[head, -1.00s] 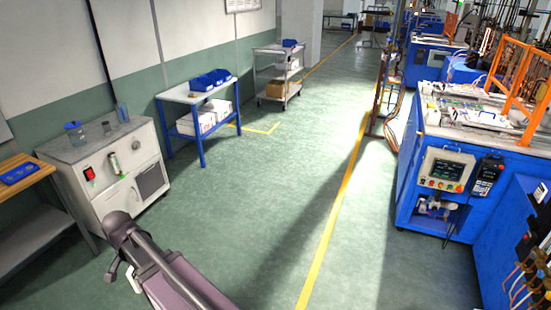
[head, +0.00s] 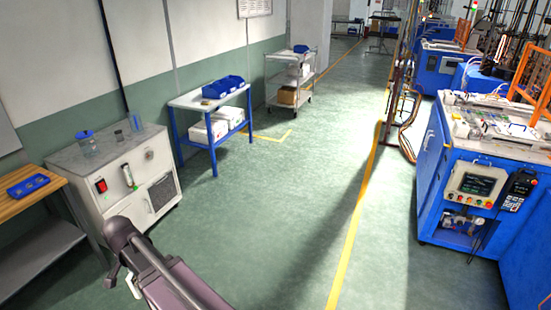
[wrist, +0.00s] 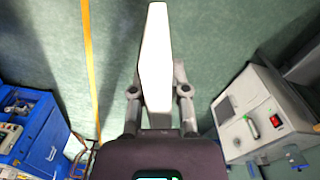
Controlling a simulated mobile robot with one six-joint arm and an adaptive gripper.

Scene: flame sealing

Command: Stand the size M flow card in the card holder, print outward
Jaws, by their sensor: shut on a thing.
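My gripper (wrist: 157,85) is shut on a plain white card (wrist: 155,48), with one finger on each side of it. In the wrist view the card stands out past the fingertips over the green floor. I see no print on the face that shows, and no size mark. The card does not show in the head view, where only part of my arm is at the bottom. I cannot make out a card holder in either view.
A grey-white cabinet (head: 85,185) with a red switch and jars stands at left, also in the wrist view (wrist: 240,145). Beside it are a wooden-topped bench (head: 20,204) and a blue-legged table (head: 178,134) with blue bins. Blue machines (head: 452,190) line the right. The aisle floor (head: 270,210) is clear.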

